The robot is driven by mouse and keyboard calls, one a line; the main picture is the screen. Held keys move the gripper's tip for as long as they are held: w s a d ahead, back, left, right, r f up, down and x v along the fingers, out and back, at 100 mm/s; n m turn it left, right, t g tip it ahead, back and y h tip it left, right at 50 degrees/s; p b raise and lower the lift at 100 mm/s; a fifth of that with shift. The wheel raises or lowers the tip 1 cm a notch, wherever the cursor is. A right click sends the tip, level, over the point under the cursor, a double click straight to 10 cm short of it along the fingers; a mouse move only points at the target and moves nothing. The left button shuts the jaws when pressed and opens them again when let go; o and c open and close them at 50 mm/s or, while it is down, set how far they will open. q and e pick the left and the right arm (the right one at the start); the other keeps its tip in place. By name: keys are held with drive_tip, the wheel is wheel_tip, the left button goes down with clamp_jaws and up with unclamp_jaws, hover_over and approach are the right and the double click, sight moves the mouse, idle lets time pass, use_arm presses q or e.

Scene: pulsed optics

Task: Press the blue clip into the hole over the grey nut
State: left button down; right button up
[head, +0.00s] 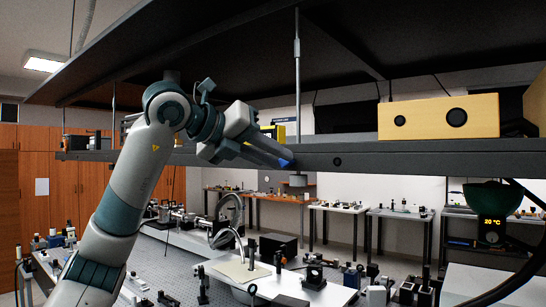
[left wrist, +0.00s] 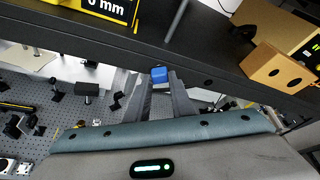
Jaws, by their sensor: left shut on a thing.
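My left gripper (head: 284,160) is shut on the blue clip (head: 288,163) and holds it at the front face of the dark shelf beam (head: 430,157). In the left wrist view the blue clip (left wrist: 159,74) sits between the tips of the two grey fingers and overlaps the beam (left wrist: 110,47). The grey nut (head: 297,181) is under the beam, just below the clip in the head view. A dark round hole (head: 337,161) shows in the beam to the right. Any hole behind the clip is hidden, and I cannot tell whether the clip touches the beam. My right gripper is out of view.
A thin metal rod (head: 298,95) rises from the shelf above the nut. A yellow box (head: 438,117) with two dark holes stands on the shelf to the right. A black-and-yellow box (left wrist: 108,8) stands behind the beam. Optics benches with many small parts lie below.

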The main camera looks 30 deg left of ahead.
use_arm(q)
drive_tip(key=shift+w, duration=0.1)
idle(0.3)
drive_tip(key=shift+w, duration=0.1)
drive_tip(key=shift+w, duration=0.15)
drive_tip(key=c, duration=1.8)
unclamp_jaws()
drive_tip(key=o, duration=0.3)
drive_tip(key=shift+w, duration=0.15)
drive_tip(key=shift+b+v, duration=2.6)
drive_tip(key=shift+v, duration=6.1)
